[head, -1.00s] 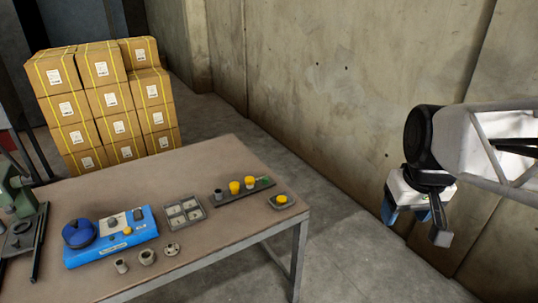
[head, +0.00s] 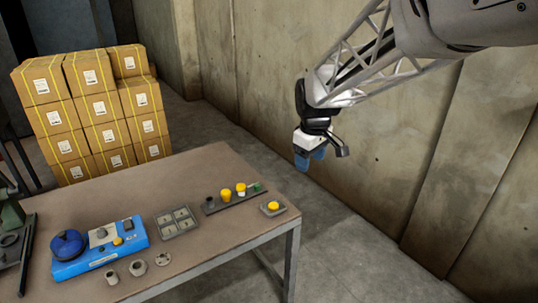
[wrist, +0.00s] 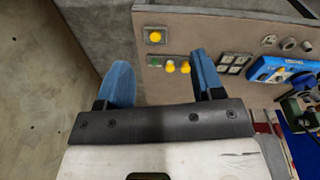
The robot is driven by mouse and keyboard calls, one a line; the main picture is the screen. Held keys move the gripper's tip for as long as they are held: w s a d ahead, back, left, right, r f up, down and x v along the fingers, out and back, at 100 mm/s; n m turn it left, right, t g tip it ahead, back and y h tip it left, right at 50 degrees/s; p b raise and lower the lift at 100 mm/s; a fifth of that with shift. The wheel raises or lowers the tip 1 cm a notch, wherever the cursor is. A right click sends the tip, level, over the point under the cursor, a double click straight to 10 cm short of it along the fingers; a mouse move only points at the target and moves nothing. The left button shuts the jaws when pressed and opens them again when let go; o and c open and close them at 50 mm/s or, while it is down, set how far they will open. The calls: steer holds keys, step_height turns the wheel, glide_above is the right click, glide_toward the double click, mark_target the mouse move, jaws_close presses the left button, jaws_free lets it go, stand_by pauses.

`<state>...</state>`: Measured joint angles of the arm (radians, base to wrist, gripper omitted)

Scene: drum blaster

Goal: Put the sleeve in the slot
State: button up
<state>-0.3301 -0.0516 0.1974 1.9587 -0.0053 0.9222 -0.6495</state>
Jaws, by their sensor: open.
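Three small grey parts lie at the table's front edge in the head view: a short hollow cylinder (head: 111,277), a wider ring-like one (head: 137,268) and a flat round one (head: 163,259). I cannot tell for certain which is the sleeve. A grey tray with several square compartments (head: 177,222) and a dark strip (head: 225,203) holding a grey cylinder (head: 209,204) and yellow-topped pieces lie behind them. Which place is the slot is unclear. My gripper (head: 318,160) is open and empty, beyond the table's right edge. Its blue fingers show in the wrist view (wrist: 163,80).
A blue machine with a round dark-blue knob (head: 100,248) stands on the table's left. A yellow button box (head: 273,208) sits near the right corner. Stacked cartons (head: 95,115) stand behind, and a concrete wall (head: 240,80) runs along the right. The table's back area is clear.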

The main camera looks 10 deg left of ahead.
steer(key=w+a+f+n, duration=0.35)
steer(key=w+a, duration=0.25)
steer(key=a, duration=0.3)
steer(key=n+g, duration=0.1)
steer(key=n, duration=0.7)
glide_above(210, 202)
steer(key=w, duration=0.2)
step_height(210, 202, down, 22)
steer(key=shift+s+d+r, duration=0.1)
steer(key=shift+r, duration=0.05)
steer(key=shift+a+f, duration=0.25)
steer(key=shift+a, duration=0.1)
steer(key=shift+f, duration=0.1)
steer(key=shift+f, duration=1.2)
steer(key=shift+f, duration=0.1)
steer(key=shift+s+a+f, duration=0.1)
steer(key=shift+s+f, duration=0.05)
steer(key=shift+f, duration=1.1)
steer(key=shift+s+f, duration=0.1)
steer(key=shift+f, duration=1.15)
